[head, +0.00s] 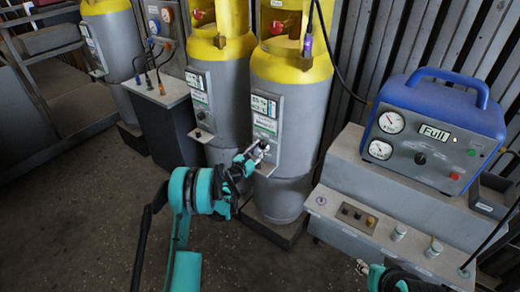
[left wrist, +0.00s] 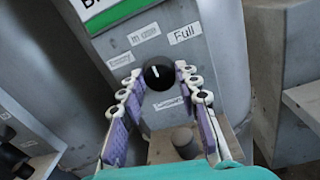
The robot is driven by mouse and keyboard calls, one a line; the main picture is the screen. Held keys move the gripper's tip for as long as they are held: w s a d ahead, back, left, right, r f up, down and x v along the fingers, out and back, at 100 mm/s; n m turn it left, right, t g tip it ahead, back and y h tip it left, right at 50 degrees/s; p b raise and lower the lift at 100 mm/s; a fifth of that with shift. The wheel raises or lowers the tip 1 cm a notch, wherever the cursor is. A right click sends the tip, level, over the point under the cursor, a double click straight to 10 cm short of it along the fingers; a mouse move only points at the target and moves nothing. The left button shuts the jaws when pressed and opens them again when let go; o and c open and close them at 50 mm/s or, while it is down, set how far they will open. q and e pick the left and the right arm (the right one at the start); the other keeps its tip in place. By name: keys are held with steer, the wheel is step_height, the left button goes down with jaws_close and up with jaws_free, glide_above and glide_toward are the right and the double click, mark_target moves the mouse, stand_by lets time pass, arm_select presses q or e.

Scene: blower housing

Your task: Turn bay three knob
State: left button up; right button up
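The rightmost yellow-topped grey cylinder (head: 285,115) has a control panel on its front. In the left wrist view its panel (left wrist: 120,62) bears a round black knob (left wrist: 159,74) with a white pointer line aimed up and slightly left. Labels around the knob include "Full" (left wrist: 185,33). My left gripper (head: 262,150) is at this panel and covers the knob in the head view. In the left wrist view its fingers (left wrist: 158,84) are apart, one on each side of the knob; contact is not clear. My right gripper (head: 372,272) is low in the head view, its fingers unclear.
Two similar cylinders (head: 212,90) stand to the left. A grey box with cables (head: 160,92) stands between them. The floor (head: 110,210) at left is clear.

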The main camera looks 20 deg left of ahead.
arm_select(q)
steer(key=c, duration=0.3)
steer(key=shift+m, duration=0.4)
steer(key=m, duration=0.3)
steer(key=shift+m, duration=0.3)
steer(key=m, duration=0.3)
steer(key=shift+f+m, duration=0.1)
steer(key=shift+m, duration=0.3)
steer(key=shift+m+h, duration=0.4)
steer(key=shift+m, duration=1.6)
steer(key=shift+f, duration=0.1)
steer(key=o, duration=1.1)
